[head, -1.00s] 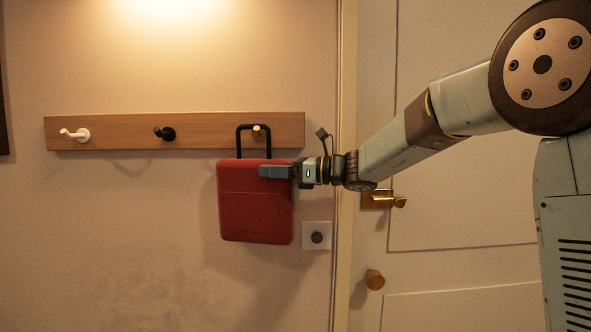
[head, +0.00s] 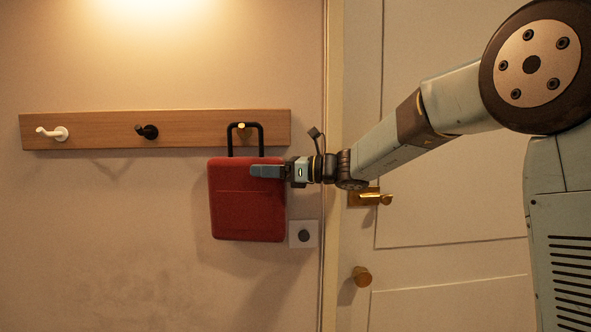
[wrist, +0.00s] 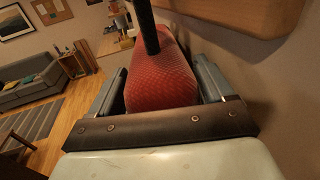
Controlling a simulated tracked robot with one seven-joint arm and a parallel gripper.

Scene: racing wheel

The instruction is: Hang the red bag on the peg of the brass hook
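The red bag (head: 246,205) hangs upright before the wall, its black handle (head: 229,141) standing up as a loop. The brass hook (head: 243,127) is on the right of the wooden rail; its knob shows at the handle's top bar, near the loop's middle. I cannot tell whether the bar rests on the peg. My gripper (head: 268,171) comes from the right and is shut on the bag's upper right side. In the wrist view the bag (wrist: 162,80) lies between the two fingers of my gripper (wrist: 160,88), and the hook is not seen.
The wooden rail (head: 100,131) also bears a white hook (head: 52,133) and a black hook (head: 147,131) to the left. A door with a brass handle (head: 370,198) is at the right. The wall below the rail is clear at left.

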